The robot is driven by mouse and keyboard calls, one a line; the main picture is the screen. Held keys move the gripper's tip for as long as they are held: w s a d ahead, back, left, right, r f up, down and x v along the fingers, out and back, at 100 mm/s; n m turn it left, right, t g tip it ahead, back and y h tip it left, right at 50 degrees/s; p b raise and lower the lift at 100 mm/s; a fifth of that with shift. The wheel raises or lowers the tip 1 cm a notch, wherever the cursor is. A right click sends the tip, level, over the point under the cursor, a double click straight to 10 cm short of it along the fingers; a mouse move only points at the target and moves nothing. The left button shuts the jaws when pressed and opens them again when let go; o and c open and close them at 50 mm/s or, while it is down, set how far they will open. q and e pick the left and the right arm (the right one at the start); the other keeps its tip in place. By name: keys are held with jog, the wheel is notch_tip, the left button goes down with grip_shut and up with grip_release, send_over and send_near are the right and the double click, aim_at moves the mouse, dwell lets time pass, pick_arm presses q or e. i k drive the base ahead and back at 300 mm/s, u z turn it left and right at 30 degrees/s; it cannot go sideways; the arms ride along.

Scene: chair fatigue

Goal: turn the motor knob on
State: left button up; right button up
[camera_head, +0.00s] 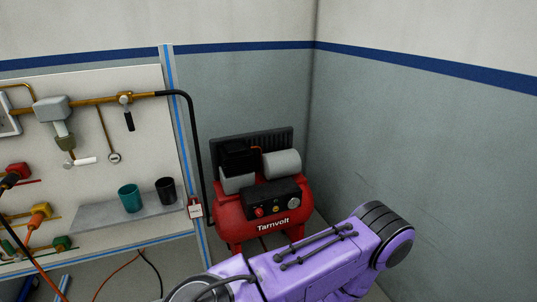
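A red compressor (250,226) labelled "Tarnvolt" stands on the floor by the wall corner. Its black control panel (284,189) faces me, with a red knob (259,212) at its left end and other small round fittings to the right. I cannot tell which fitting is the motor knob or how it is set. A purple link of my own arm crosses the lower right, in front of the compressor's lower part. Neither of my grippers shows in the head view.
A white panel board (90,150) on the left carries pipes, valves and a shelf (95,215) with a teal cup (130,198) and a black cup (166,190). A black hose (191,130) runs down beside the board. Grey walls close in behind and to the right.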

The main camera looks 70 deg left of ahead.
aim_at(260, 213)
jog(key=u, duration=0.55)
jog(key=i, duration=1.05)
jog(key=u, duration=1.05)
jog(key=i, duration=0.3)
jog(key=u, duration=0.3)
